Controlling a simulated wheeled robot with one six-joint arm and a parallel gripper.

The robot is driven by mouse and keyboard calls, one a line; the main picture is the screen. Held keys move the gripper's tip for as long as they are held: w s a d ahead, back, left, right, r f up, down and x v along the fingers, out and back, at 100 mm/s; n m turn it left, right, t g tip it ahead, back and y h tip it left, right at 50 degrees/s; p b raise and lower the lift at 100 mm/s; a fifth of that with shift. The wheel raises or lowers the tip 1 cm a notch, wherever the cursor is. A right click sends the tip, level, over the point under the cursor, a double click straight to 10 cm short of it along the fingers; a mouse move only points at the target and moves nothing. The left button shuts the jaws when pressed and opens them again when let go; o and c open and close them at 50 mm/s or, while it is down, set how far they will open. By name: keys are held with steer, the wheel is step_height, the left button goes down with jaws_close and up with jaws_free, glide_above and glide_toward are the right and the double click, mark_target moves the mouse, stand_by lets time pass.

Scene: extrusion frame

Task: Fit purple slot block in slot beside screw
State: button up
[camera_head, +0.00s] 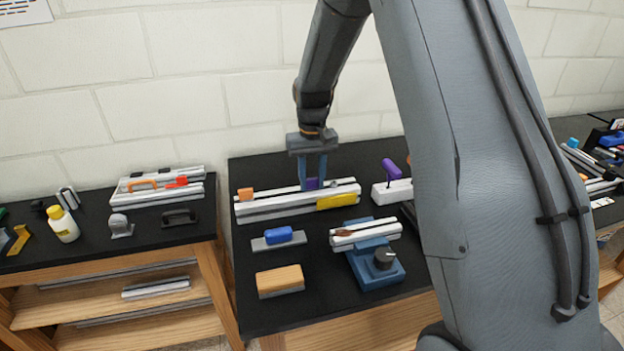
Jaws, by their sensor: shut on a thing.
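My gripper (312,180) points straight down over the long silver extrusion (275,207) at the back of the middle black table. Its blue fingers are shut on the small purple slot block (312,184). The block is at the top of the extrusion, partly hidden by the fingers; I cannot tell whether it sits in the slot or just above it. A small grey piece just right of the block looks like the screw (331,184), but it is too small to be sure. An orange block (245,194) sits at the extrusion's left end, and a yellow piece (337,201) is on its front right side.
In front are a blue block (279,235) on a grey plate, a tan block (281,280), and a blue fixture (374,270) holding a short extrusion (350,236). A purple-handled tool (390,168) stands in a white block to the right. My arm hides the table's right side.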

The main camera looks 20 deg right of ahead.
mark_target(312, 179)
steer(key=o, duration=1.2)
steer(key=shift+o, duration=0.2)
steer(key=shift+r+b, duration=1.3)
steer(key=shift+r, duration=2.6)
steer(key=shift+s, duration=0.1)
